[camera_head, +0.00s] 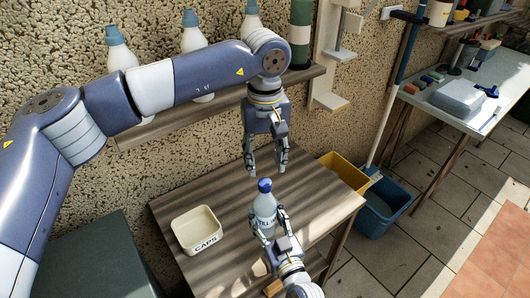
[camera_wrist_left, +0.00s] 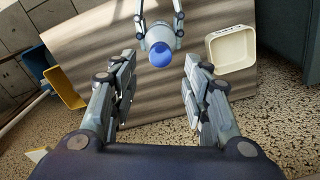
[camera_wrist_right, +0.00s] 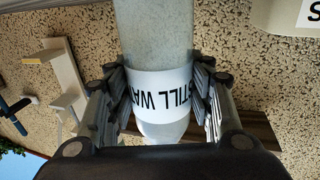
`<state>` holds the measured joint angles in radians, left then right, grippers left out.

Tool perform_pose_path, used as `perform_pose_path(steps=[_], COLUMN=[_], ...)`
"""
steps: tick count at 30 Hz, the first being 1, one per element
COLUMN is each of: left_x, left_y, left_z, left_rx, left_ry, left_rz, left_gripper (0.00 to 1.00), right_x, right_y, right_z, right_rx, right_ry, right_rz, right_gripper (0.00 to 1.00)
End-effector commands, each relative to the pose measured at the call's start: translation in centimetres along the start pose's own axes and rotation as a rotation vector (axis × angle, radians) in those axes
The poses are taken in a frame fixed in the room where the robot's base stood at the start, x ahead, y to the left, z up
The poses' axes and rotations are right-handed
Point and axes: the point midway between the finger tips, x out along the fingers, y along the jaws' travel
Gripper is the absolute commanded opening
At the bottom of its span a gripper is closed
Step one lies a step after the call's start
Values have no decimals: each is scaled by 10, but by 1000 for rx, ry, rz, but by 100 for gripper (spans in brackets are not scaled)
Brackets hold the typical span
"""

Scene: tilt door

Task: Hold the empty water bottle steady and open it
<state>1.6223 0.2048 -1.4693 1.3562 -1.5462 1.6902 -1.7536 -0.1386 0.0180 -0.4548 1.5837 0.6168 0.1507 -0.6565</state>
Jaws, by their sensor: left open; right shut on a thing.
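The water bottle (camera_head: 264,211) stands upright on the wooden table, pale and translucent, with a blue cap (camera_head: 265,185) on top. My right gripper (camera_head: 268,235) is shut on the bottle's lower body. The right wrist view shows its fingers on both sides of the bottle (camera_wrist_right: 155,45) at the white "STILL WATER" label (camera_wrist_right: 160,92). My left gripper (camera_head: 267,168) points down, open and empty, just above the cap. In the left wrist view the cap (camera_wrist_left: 160,54) lies beyond and between the open fingers, apart from them.
A cream box marked "CAPS" (camera_head: 197,231) sits on the table (camera_head: 172,204), left of the bottle. Other blue-capped bottles (camera_head: 120,53) stand on a wall shelf behind my left arm. Yellow (camera_head: 345,172) and blue (camera_head: 383,208) bins stand right of the table.

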Motion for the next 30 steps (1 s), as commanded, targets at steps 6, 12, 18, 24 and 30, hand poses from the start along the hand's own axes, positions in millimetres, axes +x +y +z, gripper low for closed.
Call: perform_pose_path(steps=[6, 12, 18, 24, 30], left_x=[36, 59, 66, 66, 66], left_y=[-1, -1, -1, -1, -1], left_z=[1, 0, 0, 0, 0], left_rx=[-2, -3, -4, -4, -4], left_ry=[-3, -2, 0, 0, 0], left_rz=[-2, -1, -1, -1, -1], left_gripper=[43, 43, 43, 41, 0], right_x=[0, 0, 0, 0, 0], right_y=[0, 0, 0, 0, 0], right_z=[0, 0, 0, 0, 0], right_rx=[0, 0, 0, 0, 0], right_ry=[1, 1, 1, 1, 1], right_rz=[0, 0, 0, 0, 0], right_gripper=[0, 0, 0, 0, 0])
